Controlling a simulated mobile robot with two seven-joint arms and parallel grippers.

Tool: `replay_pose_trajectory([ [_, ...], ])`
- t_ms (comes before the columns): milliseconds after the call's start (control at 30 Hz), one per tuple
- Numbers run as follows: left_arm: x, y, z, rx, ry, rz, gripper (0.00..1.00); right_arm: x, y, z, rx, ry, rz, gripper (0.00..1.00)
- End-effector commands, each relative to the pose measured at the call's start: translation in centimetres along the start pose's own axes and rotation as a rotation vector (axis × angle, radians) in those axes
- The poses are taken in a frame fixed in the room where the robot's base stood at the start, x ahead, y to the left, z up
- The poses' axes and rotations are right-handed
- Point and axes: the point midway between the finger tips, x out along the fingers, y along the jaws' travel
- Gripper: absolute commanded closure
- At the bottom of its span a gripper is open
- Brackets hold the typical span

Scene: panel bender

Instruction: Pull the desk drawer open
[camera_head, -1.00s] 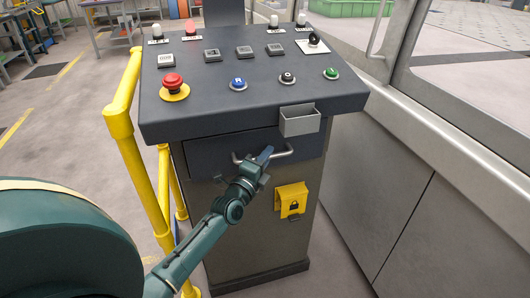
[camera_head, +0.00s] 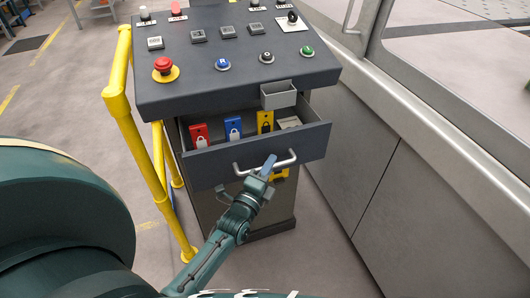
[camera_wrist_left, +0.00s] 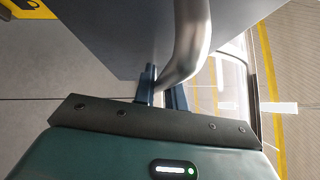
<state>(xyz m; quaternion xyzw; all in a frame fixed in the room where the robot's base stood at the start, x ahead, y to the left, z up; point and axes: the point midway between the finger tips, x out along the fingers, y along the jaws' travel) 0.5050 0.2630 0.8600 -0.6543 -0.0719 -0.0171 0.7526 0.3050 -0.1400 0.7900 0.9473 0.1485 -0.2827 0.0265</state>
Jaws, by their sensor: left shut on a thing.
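The desk drawer (camera_head: 212,170) under the sloped control panel stands open toward me. Inside it are a red tag (camera_head: 199,136), a blue tag (camera_head: 233,129) and a yellow tag (camera_head: 265,122), each with a padlock shape, and a pale item (camera_head: 290,122) at the right. My left gripper (camera_head: 268,166) is shut on the drawer's metal bar handle (camera_head: 284,163). In the left wrist view the handle (camera_wrist_left: 184,55) passes between the fingers (camera_wrist_left: 162,88). My right gripper is not in view.
The control desk (camera_head: 190,88) has buttons and a red emergency stop (camera_head: 163,68) on top. A small grey box (camera_head: 278,95) hangs at its front edge, above the drawer. A yellow rail (camera_head: 122,100) stands close on the left, a grey machine wall (camera_head: 400,170) on the right.

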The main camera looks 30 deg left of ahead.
Motion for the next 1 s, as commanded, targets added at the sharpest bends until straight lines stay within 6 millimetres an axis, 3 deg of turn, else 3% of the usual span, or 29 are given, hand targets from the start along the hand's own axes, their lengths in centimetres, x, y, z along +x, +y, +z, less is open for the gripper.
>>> replay_pose_trajectory([
  [267,-1.3,-0.4,-1.4,-0.001,0.0,0.001,1.0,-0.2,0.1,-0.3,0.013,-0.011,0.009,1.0],
  [733,-1.5,-0.4,-1.6,0.0,-0.001,-0.001,1.0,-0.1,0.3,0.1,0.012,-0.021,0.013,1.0],
  [767,-1.5,-0.4,-1.6,0.0,-0.001,-0.001,0.86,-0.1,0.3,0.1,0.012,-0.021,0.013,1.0],
  [1000,-1.5,-0.4,-1.6,0.0,-0.001,-0.001,0.66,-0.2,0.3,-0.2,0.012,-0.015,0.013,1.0],
])
